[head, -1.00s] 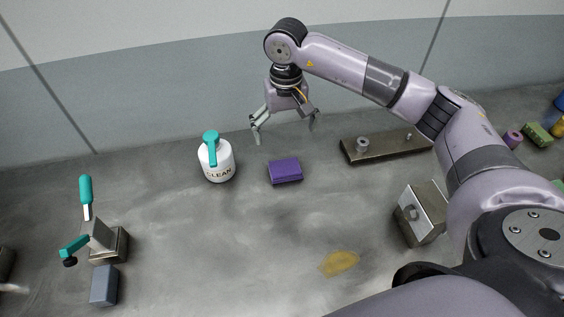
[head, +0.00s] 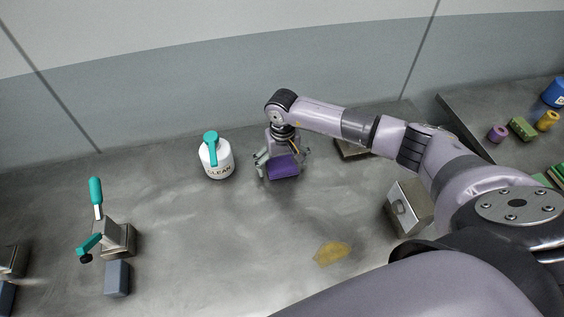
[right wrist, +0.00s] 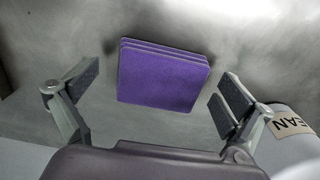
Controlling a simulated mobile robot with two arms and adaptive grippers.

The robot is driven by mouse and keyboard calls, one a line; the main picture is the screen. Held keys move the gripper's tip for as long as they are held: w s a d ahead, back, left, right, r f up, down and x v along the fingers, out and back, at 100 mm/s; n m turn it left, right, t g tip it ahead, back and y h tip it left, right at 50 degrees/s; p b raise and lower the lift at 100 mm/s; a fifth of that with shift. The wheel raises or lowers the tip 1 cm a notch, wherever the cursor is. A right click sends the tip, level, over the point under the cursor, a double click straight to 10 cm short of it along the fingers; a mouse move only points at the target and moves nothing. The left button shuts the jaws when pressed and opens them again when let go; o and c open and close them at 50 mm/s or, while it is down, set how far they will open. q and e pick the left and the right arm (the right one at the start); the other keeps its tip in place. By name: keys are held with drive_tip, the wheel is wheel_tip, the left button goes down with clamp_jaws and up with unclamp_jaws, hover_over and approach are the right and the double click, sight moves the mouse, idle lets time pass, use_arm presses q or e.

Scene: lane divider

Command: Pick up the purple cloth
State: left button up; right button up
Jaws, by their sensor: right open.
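The purple cloth (head: 284,167) lies folded into a flat block on the grey work surface, right of the white spray bottle. My right gripper (head: 283,163) is low, just behind and around the cloth in the head view. In the right wrist view the cloth (right wrist: 163,75) lies between and beyond the two open fingers (right wrist: 155,98), with a gap on each side. The fingers do not touch it there. My left gripper is not in view.
A white bottle (head: 216,158) with a teal top stands close left of my right gripper. A teal-handled clamp (head: 115,237) and grey block (head: 118,279) are at the left. A metal block (head: 408,207) and yellow stain (head: 332,253) lie nearer. The middle surface is clear.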

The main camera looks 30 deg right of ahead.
sight(282, 165)
drive_tip(key=shift+c, duration=0.3)
drive_tip(key=c, duration=1.2)
wheel_tip(282, 165, up, 20)
drive_tip(key=b, duration=0.5)
